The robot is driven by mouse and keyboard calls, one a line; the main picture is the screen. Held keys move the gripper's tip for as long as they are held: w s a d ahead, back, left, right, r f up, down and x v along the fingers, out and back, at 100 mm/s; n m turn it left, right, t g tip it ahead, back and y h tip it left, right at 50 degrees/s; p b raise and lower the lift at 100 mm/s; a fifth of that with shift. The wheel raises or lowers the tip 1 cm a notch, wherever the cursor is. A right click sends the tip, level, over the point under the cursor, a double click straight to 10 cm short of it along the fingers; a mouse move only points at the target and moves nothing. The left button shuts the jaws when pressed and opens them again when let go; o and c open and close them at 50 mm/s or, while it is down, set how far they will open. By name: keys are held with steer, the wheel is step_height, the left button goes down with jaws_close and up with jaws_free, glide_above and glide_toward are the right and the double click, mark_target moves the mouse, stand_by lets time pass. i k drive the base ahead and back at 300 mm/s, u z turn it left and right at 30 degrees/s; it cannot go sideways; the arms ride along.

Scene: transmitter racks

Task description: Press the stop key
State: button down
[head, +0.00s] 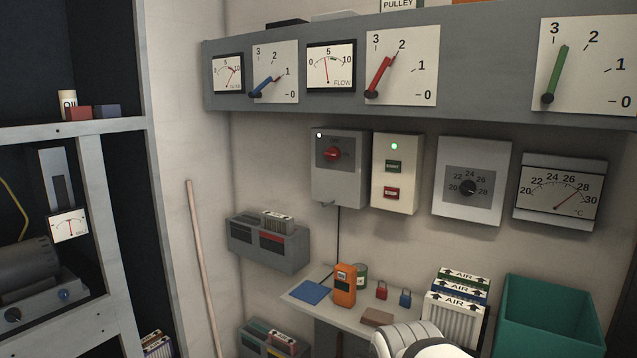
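A cream control box (397,205) is mounted on the wall below the grey gauge panel. It has a lit green lamp (394,146) at the top, a dark green key (393,166) in the middle and a red key (391,193) below it. The labels on the keys are too small to read surely; the red one looks like the stop key. Nothing covers the box. A white rounded part of my arm (415,340) shows at the bottom edge, below the box and apart from it. My gripper is not in view.
A grey switch box (340,180) with a red knob is left of the cream box; a dial box (472,208) is right. Below, a small shelf (343,316) bears an orange meter (345,285) and padlocks. AIR filters (456,315) and a green bin (548,320) stand lower right.

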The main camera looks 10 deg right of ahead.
mark_target(393, 193)
steer(key=u, duration=0.15)
steer(key=i, duration=1.2)
steer(key=u, duration=0.1)
